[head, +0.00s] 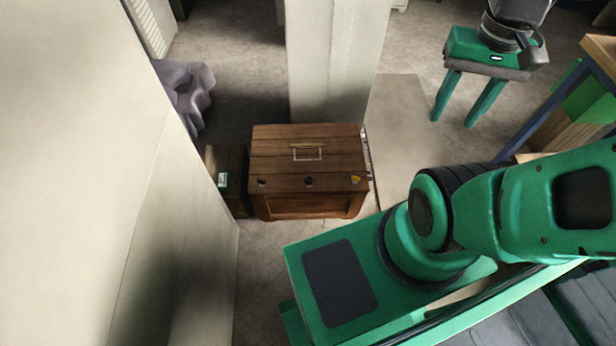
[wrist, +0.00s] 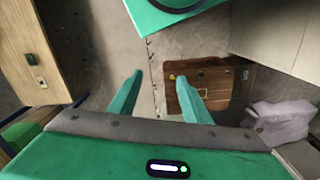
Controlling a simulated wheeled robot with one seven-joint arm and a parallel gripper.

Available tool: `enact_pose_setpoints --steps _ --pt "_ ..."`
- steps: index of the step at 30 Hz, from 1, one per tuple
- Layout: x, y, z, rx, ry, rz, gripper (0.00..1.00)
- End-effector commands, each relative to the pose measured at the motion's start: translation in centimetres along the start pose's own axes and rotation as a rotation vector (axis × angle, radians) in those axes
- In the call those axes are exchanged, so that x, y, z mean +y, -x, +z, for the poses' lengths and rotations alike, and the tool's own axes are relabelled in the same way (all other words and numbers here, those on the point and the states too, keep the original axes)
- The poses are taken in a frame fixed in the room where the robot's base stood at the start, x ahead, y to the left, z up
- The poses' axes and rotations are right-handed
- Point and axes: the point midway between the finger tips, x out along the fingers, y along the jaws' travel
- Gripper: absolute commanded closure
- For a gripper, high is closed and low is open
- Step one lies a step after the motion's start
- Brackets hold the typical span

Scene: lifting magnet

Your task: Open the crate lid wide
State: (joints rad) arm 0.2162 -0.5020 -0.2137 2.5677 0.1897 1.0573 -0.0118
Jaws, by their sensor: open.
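The brown wooden crate (head: 305,204) stands on the floor near the middle of the head view. Its plank lid (head: 280,142) lies shut on top, with a light metal handle (head: 307,152) in the middle. A yellow mark (head: 355,180) is at the lid's right front corner. My gripper (head: 453,121) is at the upper right, well away from the crate, fingers apart and empty. In the wrist view my gripper (wrist: 160,75) is also open, and the crate lid (wrist: 212,88) shows beyond the right finger, which hides part of it.
A small dark box (head: 222,180) stands close to the crate's left. A pale pillar (head: 335,60) is right behind the crate, and a pale wall (head: 170,200) is at the left. A grey lumpy object (head: 185,90) is farther back. A wooden table (head: 600,50) is at the right.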

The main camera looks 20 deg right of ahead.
Motion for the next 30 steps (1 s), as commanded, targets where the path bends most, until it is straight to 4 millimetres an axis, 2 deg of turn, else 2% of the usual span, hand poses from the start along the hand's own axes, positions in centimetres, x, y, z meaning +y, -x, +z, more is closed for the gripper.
enact_pose_setpoints --steps 2,7,14,18,23,30 --pt "-0.2 -0.1 -0.8 0.003 -0.010 0.008 0.56" --pt "-1.7 -1.3 -4.8 0.009 -0.047 0.047 0.56" --pt "-5.4 -4.7 -11.0 0.032 -0.116 0.093 0.56" --pt "-8.0 -7.7 -14.4 0.047 -0.154 0.110 0.56" --pt "-11.2 -11.8 -17.7 0.063 -0.197 0.117 0.56" --pt "-16.5 -19.4 -20.9 0.075 -0.262 0.110 0.56"
